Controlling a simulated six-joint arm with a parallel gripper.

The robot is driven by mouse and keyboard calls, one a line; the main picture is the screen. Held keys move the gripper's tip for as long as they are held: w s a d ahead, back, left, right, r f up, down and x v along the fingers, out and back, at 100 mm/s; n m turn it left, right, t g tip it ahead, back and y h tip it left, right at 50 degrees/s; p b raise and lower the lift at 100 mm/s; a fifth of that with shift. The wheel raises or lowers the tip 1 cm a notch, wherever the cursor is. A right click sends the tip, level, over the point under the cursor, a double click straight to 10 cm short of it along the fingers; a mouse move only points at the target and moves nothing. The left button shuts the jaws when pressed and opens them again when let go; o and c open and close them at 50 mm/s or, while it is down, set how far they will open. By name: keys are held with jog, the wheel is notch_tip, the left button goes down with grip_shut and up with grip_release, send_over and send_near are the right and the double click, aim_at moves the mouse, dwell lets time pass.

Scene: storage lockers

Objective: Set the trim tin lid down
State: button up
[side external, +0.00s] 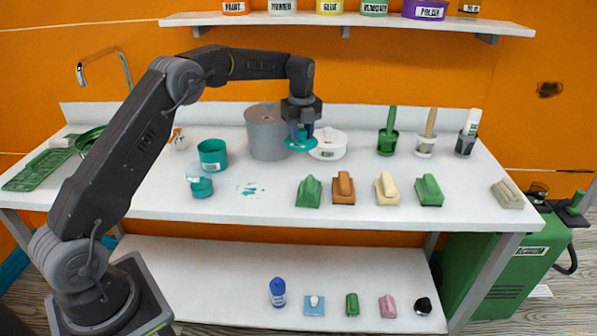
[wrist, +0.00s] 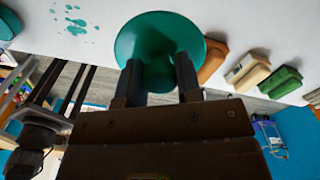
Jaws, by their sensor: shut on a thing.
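My gripper (side external: 302,136) is shut on a round teal tin lid (side external: 301,144) and holds it level above the white bench. In the wrist view the lid (wrist: 158,30) sits between the two dark fingers (wrist: 158,82), gripped at its raised middle. An open teal tin (side external: 213,155) stands on the bench to the left. A smaller teal pot with a clear upper part (side external: 201,183) stands in front of that tin. I cannot tell which container the lid belongs to.
Several sanding blocks (side external: 343,188) line the bench's front. Brush pots (side external: 388,138) stand at the right. Teal paint spots (side external: 250,189) mark the bench between the small pot and the blocks.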

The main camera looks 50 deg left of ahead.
aim_at(298, 171)
jog(key=a+m, duration=0.1)
jog(key=w+a+f+m, duration=0.1)
jog(key=m, duration=0.1)
jog(key=w+a+m, duration=0.1)
jog(key=shift+f+m, duration=0.15)
jog(key=shift+m, duration=0.25)
jog(key=shift+a+f, duration=0.15)
jog(key=shift+f, duration=0.05)
jog(key=shift+m, duration=0.3)
notch_tip(298, 171, down, 10)
jog(key=shift+r, duration=0.1)
jog(key=o, duration=0.9)
jog(key=shift+o, duration=0.2)
